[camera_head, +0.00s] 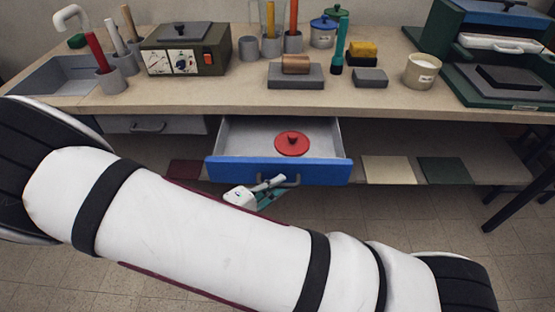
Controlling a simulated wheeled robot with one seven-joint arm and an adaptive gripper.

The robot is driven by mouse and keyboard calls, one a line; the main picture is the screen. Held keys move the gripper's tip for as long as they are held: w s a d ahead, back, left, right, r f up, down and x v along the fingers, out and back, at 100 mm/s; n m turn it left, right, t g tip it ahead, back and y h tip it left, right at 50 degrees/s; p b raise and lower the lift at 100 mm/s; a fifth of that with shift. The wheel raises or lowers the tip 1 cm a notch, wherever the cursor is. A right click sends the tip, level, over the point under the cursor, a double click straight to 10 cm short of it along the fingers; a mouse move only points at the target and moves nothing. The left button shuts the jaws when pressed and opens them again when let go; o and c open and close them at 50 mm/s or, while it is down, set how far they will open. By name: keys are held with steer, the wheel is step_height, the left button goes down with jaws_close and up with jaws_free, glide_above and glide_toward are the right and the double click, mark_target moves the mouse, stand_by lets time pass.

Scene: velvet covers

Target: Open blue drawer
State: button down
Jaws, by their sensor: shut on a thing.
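The blue drawer (226,170) is under the table's front edge and stands pulled out, with its grey inside showing. A red round lid with a knob (292,143) lies inside it. The drawer's dark handle (292,181) is on the blue front. My gripper (270,184) is at the handle's left part and is shut on it. My white arm crosses the lower part of the view and hides some of the floor and part of my gripper.
A closed grey drawer (180,125) is to the left. A lower shelf (470,160) holds flat coloured squares.

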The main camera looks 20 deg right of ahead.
steer(key=shift+s+a+p, duration=0.2)
steer(key=shift+s+a, duration=0.1)
steer(key=shift+s, duration=0.6)
steer(key=shift+s+a+p, duration=0.15)
steer(key=shift+s+a, duration=0.15)
steer(key=shift+s, duration=0.65)
steer(key=shift+s+a+p, duration=0.2)
steer(key=shift+s+a, duration=0.1)
steer(key=shift+s, duration=0.6)
steer(key=c, duration=1.7)
jaws_free()
steer(key=shift+o, duration=0.2)
steer(key=shift+a, duration=0.15)
steer(key=v, duration=1.1)
steer(key=shift+s+a, duration=0.25)
steer(key=shift+a, duration=0.05)
steer(key=shift+r, duration=0.1)
